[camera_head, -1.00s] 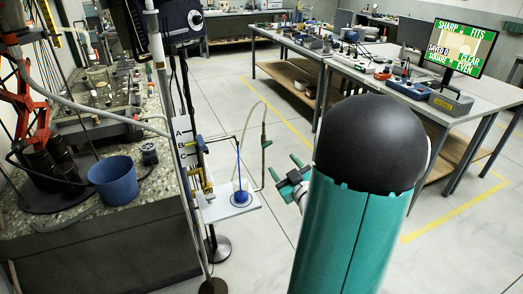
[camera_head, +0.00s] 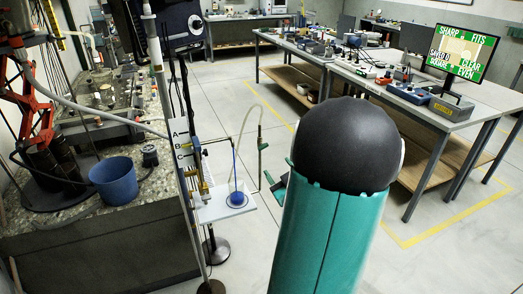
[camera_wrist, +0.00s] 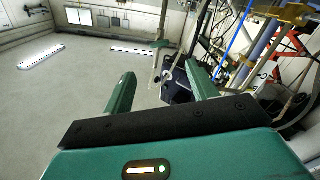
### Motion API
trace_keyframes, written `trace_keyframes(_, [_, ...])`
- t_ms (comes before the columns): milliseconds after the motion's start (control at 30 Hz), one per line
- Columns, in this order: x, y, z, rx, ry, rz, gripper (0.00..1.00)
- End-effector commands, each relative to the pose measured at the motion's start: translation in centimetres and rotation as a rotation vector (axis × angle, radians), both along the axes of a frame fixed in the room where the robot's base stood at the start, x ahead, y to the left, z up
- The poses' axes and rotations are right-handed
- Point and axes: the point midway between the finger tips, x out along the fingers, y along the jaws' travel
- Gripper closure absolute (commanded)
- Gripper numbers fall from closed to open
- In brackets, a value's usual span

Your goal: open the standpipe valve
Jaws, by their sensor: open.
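My gripper (camera_wrist: 162,86) is open and empty in the wrist view, its two green fingers spread apart. In the head view one green finger of my gripper (camera_head: 277,186) shows left of my arm, which hides the rest. A thin upright pipe with a green fitting (camera_head: 262,145) stands to the left of my gripper. The green fitting also shows in the wrist view (camera_wrist: 160,44), beyond and above the gap between the fingers, apart from them. A brass fitting (camera_head: 203,187) sits by the A-B-C board. I cannot tell which fitting is the standpipe valve.
A white shelf (camera_head: 215,212) carries a blue-based cup (camera_head: 237,198) beside the stone-topped tank bench. A blue bucket (camera_head: 114,180) stands on that bench. A long worktable (camera_head: 480,100) with instruments stands at the right. Grey floor lies between.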

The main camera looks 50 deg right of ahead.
Motion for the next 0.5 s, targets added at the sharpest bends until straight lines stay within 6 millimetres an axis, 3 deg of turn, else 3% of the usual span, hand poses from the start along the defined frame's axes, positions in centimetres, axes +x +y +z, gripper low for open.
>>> trace_keyframes(500, [8.6, -5.0, 0.0, 0.001, -0.003, 0.003, 0.42])
